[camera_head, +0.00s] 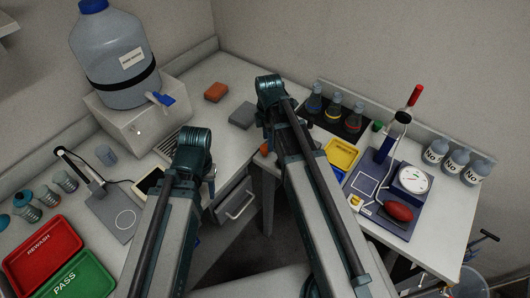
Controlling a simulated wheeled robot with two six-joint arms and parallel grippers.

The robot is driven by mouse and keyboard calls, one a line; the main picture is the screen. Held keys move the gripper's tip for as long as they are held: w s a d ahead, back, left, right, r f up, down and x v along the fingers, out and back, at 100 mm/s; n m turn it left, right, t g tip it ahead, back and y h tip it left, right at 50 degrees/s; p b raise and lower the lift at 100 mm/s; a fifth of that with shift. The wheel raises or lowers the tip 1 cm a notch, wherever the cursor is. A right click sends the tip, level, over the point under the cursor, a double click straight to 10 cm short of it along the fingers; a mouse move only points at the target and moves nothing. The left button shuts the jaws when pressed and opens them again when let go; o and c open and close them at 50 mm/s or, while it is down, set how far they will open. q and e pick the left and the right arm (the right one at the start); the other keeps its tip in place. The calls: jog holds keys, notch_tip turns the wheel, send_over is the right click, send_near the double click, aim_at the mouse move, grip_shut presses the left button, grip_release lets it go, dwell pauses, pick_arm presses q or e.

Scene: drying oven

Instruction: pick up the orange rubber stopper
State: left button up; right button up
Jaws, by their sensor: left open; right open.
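A small orange piece, likely the orange rubber stopper (264,149), shows at the left edge of the right-hand bench, close beside my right arm. It is small and partly blocked by the arm, so its shape is unclear. My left arm ends over the front edge of the left bench, left of the orange piece. My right arm reaches further, over the gap between the benches. The fingers of both grippers are hidden behind my arms. I see nothing held.
An orange block (215,91) and grey block (243,115) lie on the left bench. Flasks (335,106), a yellow tray (342,154), a stand (385,150) and a red bulb (398,212) crowd the right bench. Red (42,251) and green (84,276) trays lie lower left.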

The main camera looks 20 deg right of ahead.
aim_at(265, 148)
jog(key=f+b, duration=0.2)
jog(key=a+f+b, duration=0.1)
jog(key=f, duration=0.1)
jog(key=shift+f+b, duration=0.15)
jog(key=shift+b, duration=0.25)
jog(key=shift+f+b, duration=0.5)
jog(key=shift+r, duration=0.15)
jog(key=shift+c, duration=0.3)
grip_shut()
